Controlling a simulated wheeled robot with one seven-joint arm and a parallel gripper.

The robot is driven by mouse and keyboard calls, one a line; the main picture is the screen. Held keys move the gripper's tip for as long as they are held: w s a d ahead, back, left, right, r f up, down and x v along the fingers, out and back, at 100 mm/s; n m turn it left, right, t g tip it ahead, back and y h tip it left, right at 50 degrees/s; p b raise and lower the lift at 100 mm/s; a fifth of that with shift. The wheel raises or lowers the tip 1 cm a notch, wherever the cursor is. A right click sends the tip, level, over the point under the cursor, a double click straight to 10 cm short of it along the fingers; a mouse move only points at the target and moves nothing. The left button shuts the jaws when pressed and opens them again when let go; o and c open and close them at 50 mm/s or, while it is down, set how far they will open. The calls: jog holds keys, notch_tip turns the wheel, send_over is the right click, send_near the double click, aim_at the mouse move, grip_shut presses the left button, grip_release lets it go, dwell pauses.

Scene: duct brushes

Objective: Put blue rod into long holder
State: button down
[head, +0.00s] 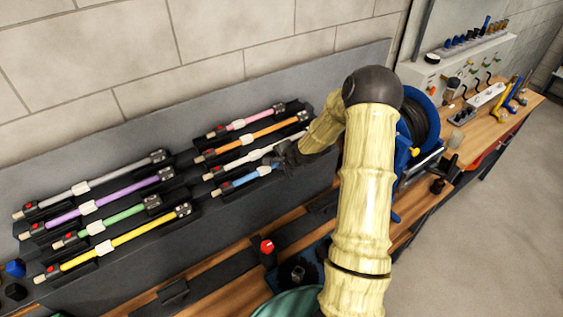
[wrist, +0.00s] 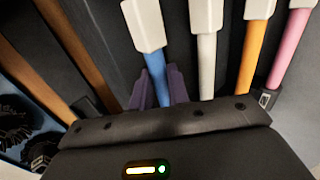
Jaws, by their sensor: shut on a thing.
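The blue rod (head: 240,180) lies lowest in the right group of rods on the dark sloped panel, its lower end at a small black holder. It has a white sleeve (wrist: 145,25) around it. My gripper (wrist: 157,92) is shut on the blue rod, one dark finger on each side; the blue shaft (wrist: 155,68) shows between them. In the head view my wrist hides the rod's upper right end. A long dark strip with raised end blocks (head: 174,292) lies on the bench below, with no rod in it; I cannot tell if it is the long holder.
White (head: 250,160), orange (head: 252,134) and pink (head: 245,121) rods lie close above the blue one. Grey, purple, green and yellow (head: 110,246) rods lie at left. A red-topped button (head: 267,247) stands on the bench. A blue reel (head: 418,115) stands right of my arm.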

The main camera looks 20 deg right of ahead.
jog(key=shift+r+p, duration=2.1)
jog(key=shift+r, duration=0.7)
